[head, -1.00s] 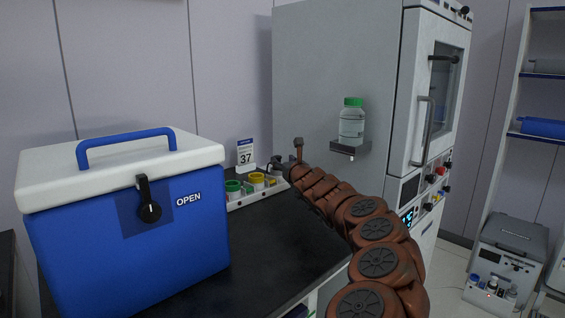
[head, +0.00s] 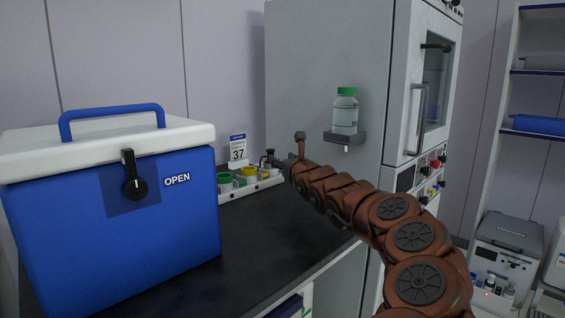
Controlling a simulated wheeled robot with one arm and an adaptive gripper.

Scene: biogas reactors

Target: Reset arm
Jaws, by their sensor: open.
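My arm reaches from the lower right of the head view toward the back of the black bench. My gripper (head: 270,160) is at its far end, small and dark, just above the tray of coloured containers. It is open, and I see nothing held in it. A clear bottle with a green cap (head: 345,112) stands upright on a small grey shelf (head: 346,138) on the cabinet's side, right of and above my gripper, apart from it.
A blue cooler box with a white lid (head: 110,230) fills the left of the bench. A tray (head: 262,186) holds green and yellow containers by the "37" sign (head: 238,148). A tall grey cabinet (head: 330,60) stands right behind my arm. The black bench top (head: 262,235) is clear in front.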

